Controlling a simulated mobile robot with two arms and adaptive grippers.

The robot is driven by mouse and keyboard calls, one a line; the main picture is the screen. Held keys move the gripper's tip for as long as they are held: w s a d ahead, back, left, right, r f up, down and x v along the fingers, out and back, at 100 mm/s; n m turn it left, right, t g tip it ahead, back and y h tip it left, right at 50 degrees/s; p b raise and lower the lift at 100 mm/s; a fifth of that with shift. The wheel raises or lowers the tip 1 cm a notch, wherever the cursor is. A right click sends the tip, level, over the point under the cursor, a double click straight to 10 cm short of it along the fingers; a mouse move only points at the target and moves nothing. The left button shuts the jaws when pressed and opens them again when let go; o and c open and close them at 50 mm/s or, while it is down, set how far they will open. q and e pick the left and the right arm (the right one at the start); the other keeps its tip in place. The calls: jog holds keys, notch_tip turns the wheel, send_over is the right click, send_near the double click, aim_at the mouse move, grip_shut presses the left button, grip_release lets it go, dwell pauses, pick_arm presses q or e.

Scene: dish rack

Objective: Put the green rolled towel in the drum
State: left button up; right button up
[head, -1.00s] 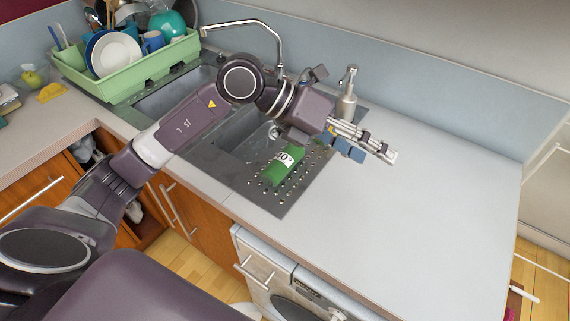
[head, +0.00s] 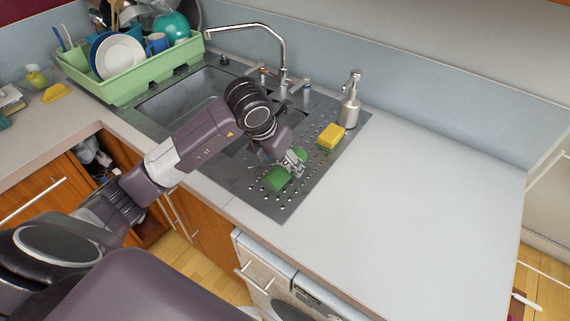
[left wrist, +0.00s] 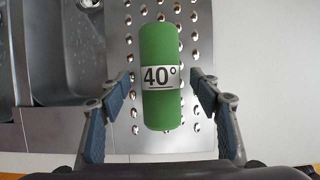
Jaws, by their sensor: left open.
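The green rolled towel (head: 278,180) lies on the dimpled metal drainboard beside the sink. In the left wrist view the towel (left wrist: 160,50) shows a white band marked 40°. My left gripper (head: 293,162) is over the towel, with its open fingers (left wrist: 160,92) on either side of it and visible gaps between. The gripper hides part of the towel in the head view. The washing machine (head: 270,278) stands under the counter at the front; its drum is mostly out of view. My right gripper is not in view.
A yellow sponge (head: 330,136) and a soap dispenser (head: 349,100) stand behind the towel. A tap (head: 284,70) rises behind the sink. A green dish rack (head: 130,78) is at the back left. The counter (head: 410,200) to the right is clear.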

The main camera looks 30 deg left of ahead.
pick_arm(q)
jog(key=shift+x, duration=0.85)
jog(key=shift+c, duration=0.4)
jog(key=shift+r, duration=0.1)
jog(key=c, duration=1.4)
